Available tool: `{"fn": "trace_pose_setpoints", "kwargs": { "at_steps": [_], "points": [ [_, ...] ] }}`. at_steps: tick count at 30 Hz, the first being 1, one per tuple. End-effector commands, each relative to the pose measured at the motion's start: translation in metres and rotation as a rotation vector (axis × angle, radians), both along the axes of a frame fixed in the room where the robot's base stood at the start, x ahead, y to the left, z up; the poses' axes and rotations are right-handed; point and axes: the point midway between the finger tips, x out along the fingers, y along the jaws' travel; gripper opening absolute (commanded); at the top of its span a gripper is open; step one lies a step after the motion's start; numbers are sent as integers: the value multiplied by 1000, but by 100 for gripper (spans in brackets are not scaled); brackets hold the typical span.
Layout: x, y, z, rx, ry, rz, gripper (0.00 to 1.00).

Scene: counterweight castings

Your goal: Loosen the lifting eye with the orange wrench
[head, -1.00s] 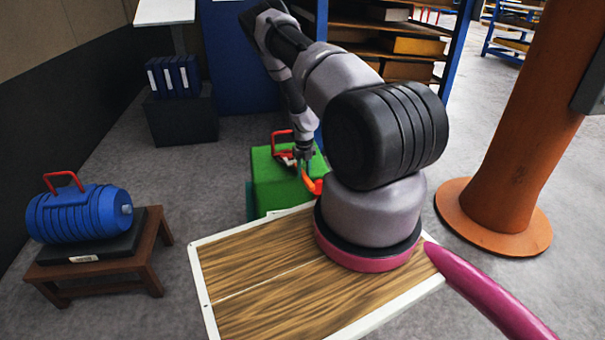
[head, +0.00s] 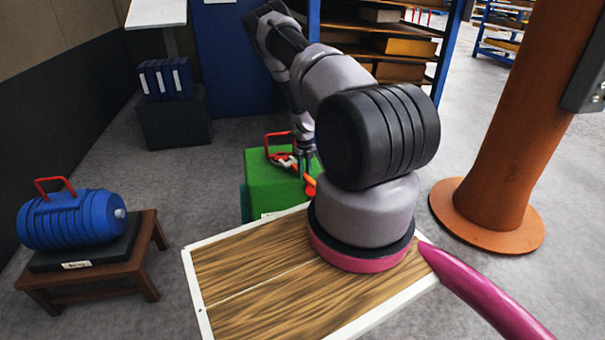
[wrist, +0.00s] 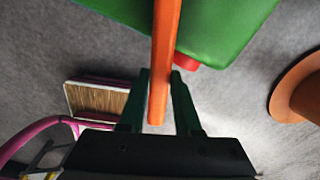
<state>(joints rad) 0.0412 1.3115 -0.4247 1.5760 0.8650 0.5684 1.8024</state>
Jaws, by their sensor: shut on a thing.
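The orange wrench (wrist: 163,60) runs between the two fingers of my gripper (wrist: 160,75) in the wrist view, its far part over the green casting (wrist: 225,30). In the head view, my gripper (head: 304,162) is at the right side of the green casting (head: 268,190). The orange wrench (head: 308,181) shows there beside the fingers. A red lifting eye (head: 278,137) stands on top of the casting, left of my gripper. Orange shows near its foot, but I cannot tell whether the wrench's jaw is seated on it.
A blue casting (head: 80,222) with a red handle sits on a low brown stool (head: 120,265) at left. An orange pillar (head: 520,140) stands at right. A blue rack (head: 450,50) is behind. Grey floor is open between stool and green casting.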

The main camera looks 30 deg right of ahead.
Motion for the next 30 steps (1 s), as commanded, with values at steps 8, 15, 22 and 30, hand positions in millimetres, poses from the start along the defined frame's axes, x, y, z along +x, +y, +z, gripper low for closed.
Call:
{"fn": "trace_pose_setpoints", "kwargs": {
  "at_steps": [8,15,22,30],
  "points": [
    [1,-6,0,0,0,35,0],
    [2,-14,0,0,-1,69,0],
    [4,-23,0,-1,-1,117,0],
    [4,-27,0,0,0,141,0]
  ]
}}
